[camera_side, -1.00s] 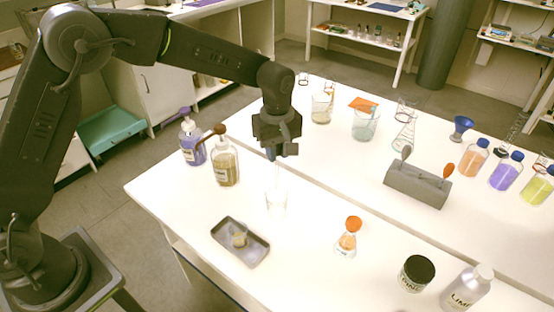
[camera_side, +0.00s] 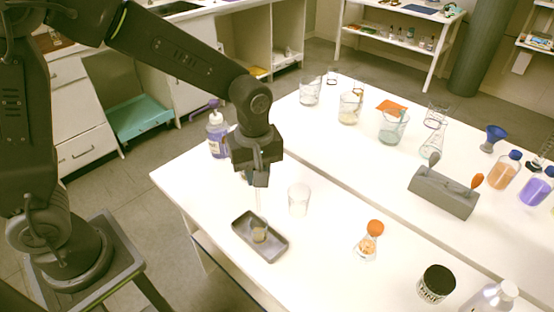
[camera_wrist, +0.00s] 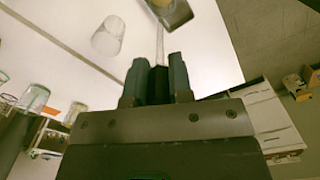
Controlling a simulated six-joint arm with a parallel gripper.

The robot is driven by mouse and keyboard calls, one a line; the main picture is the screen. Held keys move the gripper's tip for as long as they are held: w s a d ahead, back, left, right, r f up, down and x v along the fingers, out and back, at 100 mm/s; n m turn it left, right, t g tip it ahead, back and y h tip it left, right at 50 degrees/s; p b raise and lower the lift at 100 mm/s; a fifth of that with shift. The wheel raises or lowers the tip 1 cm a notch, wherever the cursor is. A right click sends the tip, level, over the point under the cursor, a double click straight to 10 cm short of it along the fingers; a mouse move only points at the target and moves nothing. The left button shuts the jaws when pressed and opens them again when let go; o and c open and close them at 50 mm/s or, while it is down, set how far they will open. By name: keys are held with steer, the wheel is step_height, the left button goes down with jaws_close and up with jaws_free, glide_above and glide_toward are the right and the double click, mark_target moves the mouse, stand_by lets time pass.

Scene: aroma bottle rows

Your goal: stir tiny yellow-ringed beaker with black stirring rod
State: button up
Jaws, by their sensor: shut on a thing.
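My gripper (camera_side: 259,182) is shut on a thin stirring rod (camera_side: 258,202) that points down. The rod has a dark upper part between the fingers and a pale shaft, also visible in the wrist view (camera_wrist: 160,42). A tiny beaker (camera_side: 259,232) stands in a dark grey tray (camera_side: 275,251) below my gripper. The rod's lower end is at the beaker's mouth in the side view; I cannot tell whether it is inside. A yellow ring is too small to make out. The tray is partly visible at the top of the wrist view (camera_wrist: 178,17).
A clear empty-looking beaker (camera_side: 298,201) stands just right of the tray, near my gripper. A purple pump bottle (camera_side: 217,138) is behind left. An orange-capped flask (camera_side: 368,241), a black-lidded jar (camera_side: 436,284) and a grey rod holder (camera_side: 442,192) stand farther right.

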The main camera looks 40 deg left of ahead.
mark_target(258, 206)
steer(key=shift+s, duration=0.25)
steer(key=shift+f, duration=0.15)
step_height(258, 206, down, 10)
stand_by(1.3)
steer(key=shift+d, duration=0.1)
stand_by(0.5)
